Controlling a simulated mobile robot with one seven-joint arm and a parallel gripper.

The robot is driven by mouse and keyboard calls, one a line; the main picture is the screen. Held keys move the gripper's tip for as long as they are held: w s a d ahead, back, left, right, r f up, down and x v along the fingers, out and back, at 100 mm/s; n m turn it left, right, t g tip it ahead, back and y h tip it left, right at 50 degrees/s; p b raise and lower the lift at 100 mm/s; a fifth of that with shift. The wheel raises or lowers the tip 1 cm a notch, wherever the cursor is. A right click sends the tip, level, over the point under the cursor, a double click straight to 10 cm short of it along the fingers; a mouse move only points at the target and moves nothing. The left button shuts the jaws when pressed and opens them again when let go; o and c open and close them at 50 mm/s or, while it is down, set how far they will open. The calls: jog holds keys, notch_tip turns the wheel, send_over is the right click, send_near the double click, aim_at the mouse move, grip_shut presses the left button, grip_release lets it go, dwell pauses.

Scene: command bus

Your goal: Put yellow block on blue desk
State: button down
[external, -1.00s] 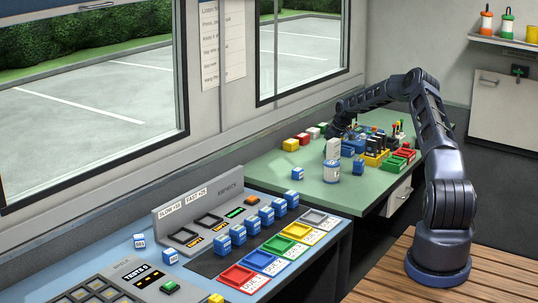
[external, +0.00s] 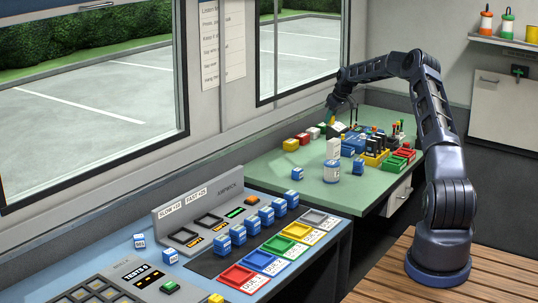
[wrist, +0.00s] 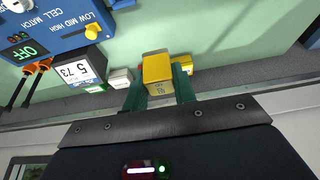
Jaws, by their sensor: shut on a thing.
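A yellow block (wrist: 157,72) sits between the dark green fingers of my gripper (wrist: 158,90) in the wrist view, and the gripper is shut on it. In the external view my gripper (external: 331,116) is raised above the far left part of the green table, with a small bit of yellow at its tip. The blue desk (external: 192,266) stands in the left foreground, well away from my gripper. It bears blue blocks, colored trays and control panels.
Another yellow block (external: 291,145), a red block (external: 303,138) and a white block (external: 314,132) stand on the green table (external: 265,165). A white-and-blue canister (external: 331,172) and several devices stand nearby. The window wall runs along the left.

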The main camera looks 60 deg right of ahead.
notch_tip(320, 180, up, 6)
jog(key=shift+r, duration=0.1)
jog(key=w+a+f+n, duration=0.1)
jog(key=w+a, duration=0.2)
jog(key=a, duration=0.9)
jog(key=w+a, duration=0.3)
jog(key=a, duration=0.8)
jog(key=w+a+f+n, duration=0.1)
jog(key=w+a, duration=0.2)
jog(key=a, duration=0.9)
jog(key=s+a+f, duration=0.1)
jog(key=s+a, duration=0.3)
jog(key=a, duration=0.6)
jog(key=s+a+f+n+y, duration=0.1)
jog(key=s+a, duration=0.3)
jog(key=a, duration=0.7)
jog(key=s+a+f, duration=0.2)
jog(key=s+a, duration=0.2)
jog(key=a, duration=0.6)
jog(key=s+f+m+h, duration=0.1)
jog(key=s+f+m, duration=0.2)
jog(key=s+f, duration=0.3)
